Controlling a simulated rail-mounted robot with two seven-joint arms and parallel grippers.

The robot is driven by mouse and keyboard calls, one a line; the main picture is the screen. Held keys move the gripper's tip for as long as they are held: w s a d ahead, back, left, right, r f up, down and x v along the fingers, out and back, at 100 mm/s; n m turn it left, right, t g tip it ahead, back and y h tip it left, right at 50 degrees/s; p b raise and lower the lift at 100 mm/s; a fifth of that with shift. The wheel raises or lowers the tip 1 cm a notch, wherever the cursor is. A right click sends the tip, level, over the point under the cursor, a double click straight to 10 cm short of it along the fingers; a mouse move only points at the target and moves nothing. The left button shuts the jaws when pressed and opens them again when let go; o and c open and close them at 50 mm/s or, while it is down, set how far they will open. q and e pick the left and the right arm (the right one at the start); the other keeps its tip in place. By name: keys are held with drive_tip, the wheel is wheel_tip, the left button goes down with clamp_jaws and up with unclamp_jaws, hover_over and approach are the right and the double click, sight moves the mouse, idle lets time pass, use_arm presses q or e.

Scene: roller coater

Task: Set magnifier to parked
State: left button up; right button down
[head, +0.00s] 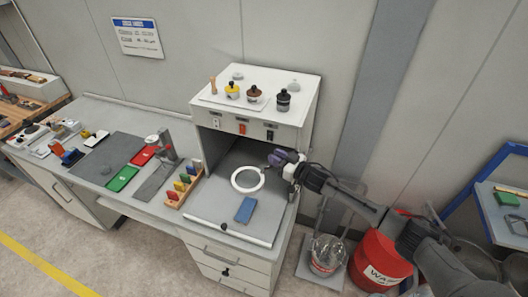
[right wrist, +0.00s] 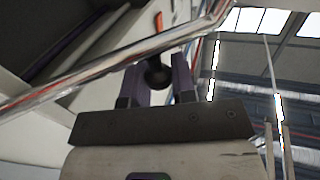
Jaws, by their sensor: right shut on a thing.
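The magnifier's white ring (head: 248,179) shows in the head view, in front of the open bay of the white cabinet. My right gripper (head: 278,159) is just to the right of and behind the ring. In the right wrist view my right gripper (right wrist: 157,82) is shut on a dark round knob (right wrist: 157,72), which sits between its two fingers. A shiny metal rod (right wrist: 110,68) runs across that view, close to the fingers. How the knob joins the ring is hidden by the gripper. My left gripper is not in view.
A blue block (head: 245,210) lies on the bench in front of the ring, with a long white bar (head: 232,232) nearer the edge. Several coloured pieces stand in a wooden rack (head: 184,187) to the left. The cabinet (head: 290,75) overhangs behind. A red drum (head: 378,260) stands right.

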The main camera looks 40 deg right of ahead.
drive_tip(key=s+d+n+g+y+b, duration=0.1)
drive_tip(key=s+n+g+y+b, duration=0.4)
drive_tip(key=y, duration=0.6)
drive_tip(key=shift+s+d+n+g, duration=0.2)
drive_tip(key=shift+s+n+g, duration=0.8)
drive_tip(key=shift+s+n, duration=0.8)
drive_tip(key=c, duration=1)
unclamp_jaws()
drive_tip(key=b+v, duration=0.4)
drive_tip(key=v, duration=1)
